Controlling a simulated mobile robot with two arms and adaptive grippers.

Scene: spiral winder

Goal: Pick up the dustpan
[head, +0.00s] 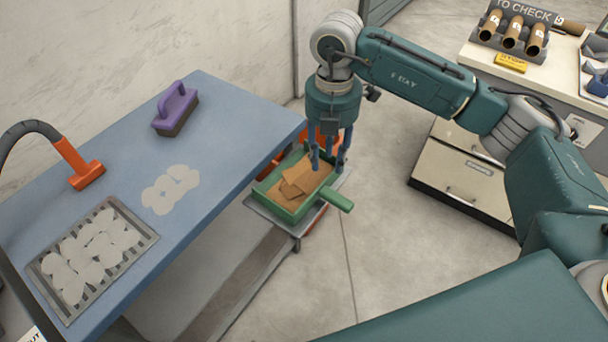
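The green dustpan (285,212) sits on a grey metal stand (268,215) beside the blue table. Brown scraps (300,182) lie in it, and its green handle (336,200) sticks out toward the lower right. My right gripper (329,165) points down over the back right part of the dustpan. Its blue fingers are spread apart with nothing visible between them. I cannot tell whether the fingertips touch the scraps or the pan. My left gripper is out of view.
The floor between is clear.

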